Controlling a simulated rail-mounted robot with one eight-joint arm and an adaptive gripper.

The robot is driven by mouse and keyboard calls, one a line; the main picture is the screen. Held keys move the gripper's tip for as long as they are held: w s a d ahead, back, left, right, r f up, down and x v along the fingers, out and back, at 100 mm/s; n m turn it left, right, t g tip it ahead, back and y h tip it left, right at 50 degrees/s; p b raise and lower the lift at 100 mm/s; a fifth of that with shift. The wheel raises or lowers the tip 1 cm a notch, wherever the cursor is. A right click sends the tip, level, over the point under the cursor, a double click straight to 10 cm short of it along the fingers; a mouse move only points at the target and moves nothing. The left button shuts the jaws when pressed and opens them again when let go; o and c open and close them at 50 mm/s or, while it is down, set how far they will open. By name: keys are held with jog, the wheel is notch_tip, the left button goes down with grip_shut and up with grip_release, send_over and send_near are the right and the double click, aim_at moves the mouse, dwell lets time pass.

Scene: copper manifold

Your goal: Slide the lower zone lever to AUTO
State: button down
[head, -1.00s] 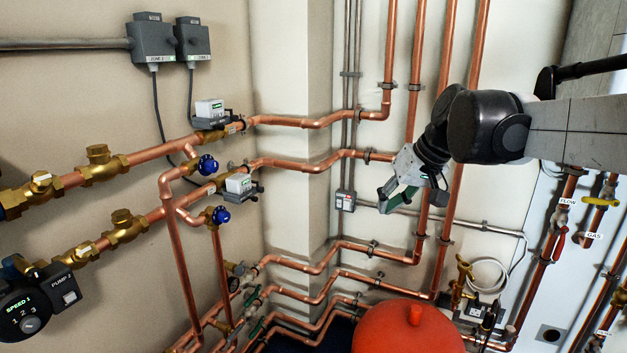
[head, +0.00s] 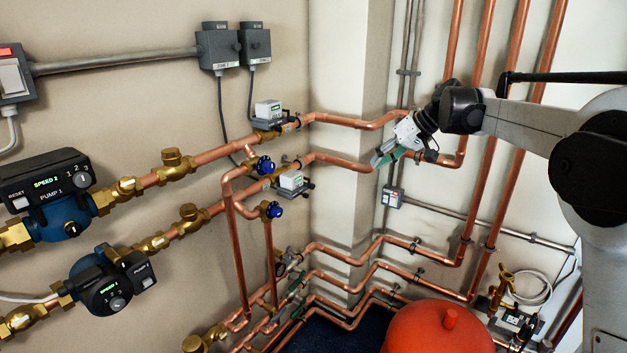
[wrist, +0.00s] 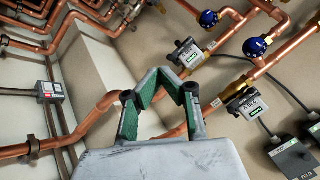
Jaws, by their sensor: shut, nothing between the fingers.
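The lower zone valve (head: 291,181) is a white and grey box on the lower of two copper pipes, with a small dark lever (head: 308,186) at its right end. It also shows in the wrist view (wrist: 187,57), above and right of the fingers. The lever's setting and any AUTO mark are too small to read. My gripper (head: 378,160) is shut and empty, to the right of the valve and apart from it. Its green-padded fingers also show in the wrist view (wrist: 160,80).
The upper zone valve (head: 268,112) sits on the pipe above. Blue-handled valves (head: 264,165) are close left of the lower one. A wall corner column (head: 335,215) and vertical copper pipes (head: 490,180) stand near my arm. A red vessel (head: 440,330) is below.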

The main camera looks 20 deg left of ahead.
jog(key=w+a+f+n+g+y+p, duration=0.1)
jog(key=w+a+p, duration=0.2)
jog(key=a, duration=0.2)
jog(key=w+a+f+n+g+y+p, duration=0.1)
jog(key=w+a+f+n+g+p, duration=0.1)
jog(key=a, duration=0.4)
jog(key=shift+w+n+p, duration=0.3)
jog(key=shift+w+p, duration=0.3)
jog(key=shift+p, duration=0.25)
jog(key=shift+a+f, duration=0.15)
jog(key=shift+f, duration=0.05)
send_over(306, 195)
jog(key=w+d, duration=0.2)
jog(key=w, duration=0.2)
notch_tip(306, 195, down, 5)
jog(key=f, duration=0.1)
jog(key=s+f, duration=0.1)
jog(key=shift+s+a+f, duration=0.1)
jog(key=shift+a+f, duration=0.1)
jog(key=shift+f, duration=0.2)
jog(key=shift+s+a+f, duration=0.1)
jog(key=shift+s+f, duration=0.3)
jog(key=shift+f, duration=0.2)
